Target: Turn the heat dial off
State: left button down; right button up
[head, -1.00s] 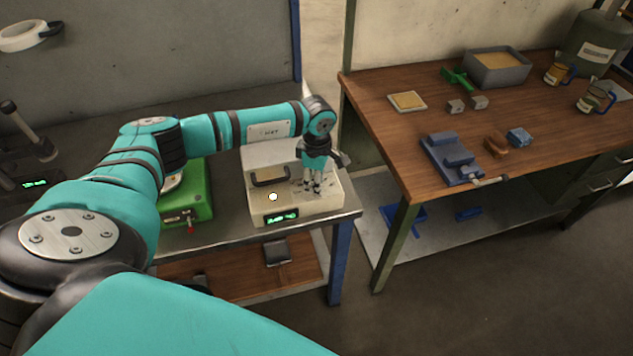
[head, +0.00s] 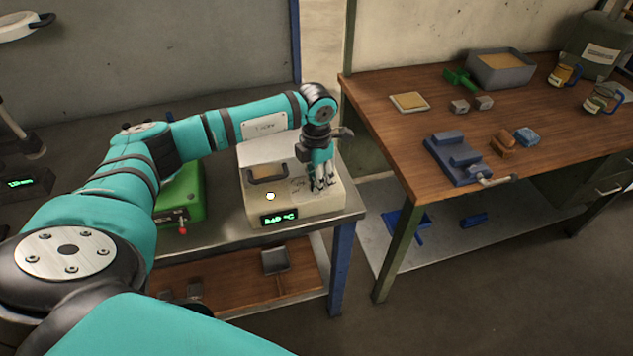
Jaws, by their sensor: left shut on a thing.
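The furnace (head: 318,208) is a cream box on the metal table. Its front display (head: 278,219) glows green and seems to read 840 °C. A dark handle (head: 268,177) and a small white round spot (head: 270,196) show on its left part. My left gripper (head: 323,184) points down onto the right part of the furnace's top, beside some dark markings. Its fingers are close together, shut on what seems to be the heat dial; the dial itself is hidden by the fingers. My right gripper is not in view.
A green device (head: 181,196) with a red-tipped lever stands left of the furnace. A wooden workbench (head: 400,145) at right holds a blue vise (head: 458,160), a grey sand box (head: 500,68), small blocks and mugs. A gap separates the two tables.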

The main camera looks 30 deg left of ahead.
pick_arm(q)
jog(key=n+b, duration=0.2)
jog(key=n, duration=0.4)
jog(key=shift+a+n, duration=0.15)
jog(key=shift+n, duration=0.15)
jog(key=n+b, duration=0.1)
jog(key=n, duration=0.4)
jog(key=shift+r+n, duration=0.1)
jog(key=shift+n, duration=0.2)
jog(key=shift+a, duration=0.1)
jog(key=c, duration=1)
grip_release()
jog(key=shift+o, duration=0.2)
notch_tip(320, 180, up, 12)
